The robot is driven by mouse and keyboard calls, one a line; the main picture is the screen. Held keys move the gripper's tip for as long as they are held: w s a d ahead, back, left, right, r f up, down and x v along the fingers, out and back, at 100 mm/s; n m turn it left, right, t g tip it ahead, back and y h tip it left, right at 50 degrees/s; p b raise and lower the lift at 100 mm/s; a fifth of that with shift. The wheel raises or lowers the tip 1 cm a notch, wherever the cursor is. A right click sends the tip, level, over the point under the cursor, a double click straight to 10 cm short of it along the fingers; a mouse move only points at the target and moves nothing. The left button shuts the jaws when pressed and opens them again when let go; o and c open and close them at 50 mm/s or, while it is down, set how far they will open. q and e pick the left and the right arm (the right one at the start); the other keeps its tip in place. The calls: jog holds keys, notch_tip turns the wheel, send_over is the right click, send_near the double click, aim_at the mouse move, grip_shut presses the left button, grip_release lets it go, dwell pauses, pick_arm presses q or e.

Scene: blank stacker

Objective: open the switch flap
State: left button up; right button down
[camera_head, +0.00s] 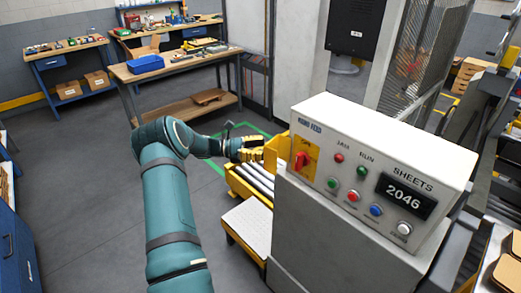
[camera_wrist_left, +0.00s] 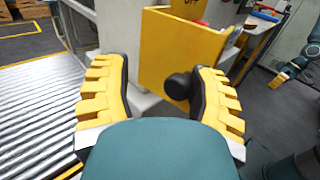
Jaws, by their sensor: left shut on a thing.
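The yellow switch flap (camera_head: 271,154) stands swung out from the left edge of the white control box (camera_head: 375,165). The red switch (camera_head: 302,161) on its yellow plate is uncovered. My left gripper (camera_head: 253,150) is at the flap's outer side. In the left wrist view the flap (camera_wrist_left: 178,45) stands ahead, with its black knob (camera_wrist_left: 178,86) between my fingers, close to the right one. The left gripper is shut on this knob. My right gripper (camera_wrist_left: 281,78) shows small at the right edge of the left wrist view; its fingers are too small to read.
A roller conveyor (camera_wrist_left: 40,115) runs beside the box, left in the wrist view. A white-topped step (camera_head: 248,226) stands in front. A workbench with a blue bin (camera_head: 146,64) is behind. The grey floor at left is clear.

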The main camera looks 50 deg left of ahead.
pick_arm(q)
jog(key=v, duration=1.2)
jog(key=shift+f, duration=0.1)
